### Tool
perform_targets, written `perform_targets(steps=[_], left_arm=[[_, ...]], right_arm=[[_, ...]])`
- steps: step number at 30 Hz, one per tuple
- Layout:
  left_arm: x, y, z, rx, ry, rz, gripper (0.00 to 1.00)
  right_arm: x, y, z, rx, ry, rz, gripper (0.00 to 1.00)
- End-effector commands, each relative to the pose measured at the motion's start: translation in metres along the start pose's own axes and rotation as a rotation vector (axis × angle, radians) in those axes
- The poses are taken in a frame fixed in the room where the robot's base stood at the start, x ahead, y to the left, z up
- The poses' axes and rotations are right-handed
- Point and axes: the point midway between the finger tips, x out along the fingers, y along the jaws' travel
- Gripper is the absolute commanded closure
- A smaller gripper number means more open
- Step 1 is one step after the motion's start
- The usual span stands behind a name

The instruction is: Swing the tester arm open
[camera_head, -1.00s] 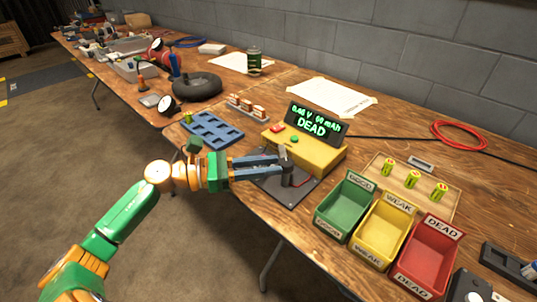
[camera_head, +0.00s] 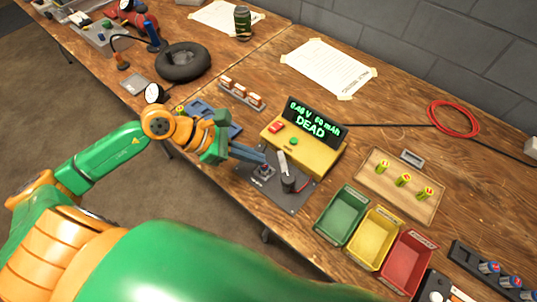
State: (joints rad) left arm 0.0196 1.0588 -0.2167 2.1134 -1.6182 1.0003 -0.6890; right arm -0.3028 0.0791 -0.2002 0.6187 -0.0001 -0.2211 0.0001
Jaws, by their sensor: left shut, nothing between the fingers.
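The tester is a yellow box (camera_head: 300,157) with a lit display (camera_head: 312,121) reading "DEAD" and a low voltage. In front of it lies a dark grey plate (camera_head: 287,203). A black post (camera_head: 289,185) stands on the plate, and the pale tester arm (camera_head: 282,163) reaches from it toward the box. A small dark socket (camera_head: 263,173) sits on the plate to the left of the post; its contents are too small to tell. My left gripper (camera_head: 262,158) is shut and empty, its tips just left of the tester arm, apparently apart from it. My right gripper is out of view.
Green (camera_head: 341,217), yellow (camera_head: 374,238) and red (camera_head: 406,260) bins stand to the right. A wooden board (camera_head: 430,205) holds several small batteries. A red cable coil (camera_head: 454,118) lies at the far right.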

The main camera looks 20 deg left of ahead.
Motion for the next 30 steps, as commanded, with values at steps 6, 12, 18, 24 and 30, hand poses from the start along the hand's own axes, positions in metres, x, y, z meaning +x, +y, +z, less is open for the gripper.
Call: perform_targets(steps=[6, 12, 18, 24, 30], left_arm=[[0.035, 0.001, 0.002, -0.004, -0.004, 0.001, 1.0], [0.047, 0.0, 0.0, -0.001, 0.0, 0.001, 1.0], [0.048, 0.0, 0.0, -0.001, 0.0, 0.001, 1.0], [0.048, 0.001, 0.0, 0.0, 0.0, 0.0, 1.0], [0.048, 0.001, 0.0, 0.003, 0.0, -0.004, 1.0]], right_arm=[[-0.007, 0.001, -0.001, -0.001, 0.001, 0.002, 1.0], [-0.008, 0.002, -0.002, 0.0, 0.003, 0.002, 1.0], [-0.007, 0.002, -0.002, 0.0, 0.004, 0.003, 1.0], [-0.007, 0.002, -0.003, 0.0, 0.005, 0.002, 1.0], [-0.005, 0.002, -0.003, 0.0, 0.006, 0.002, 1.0]])
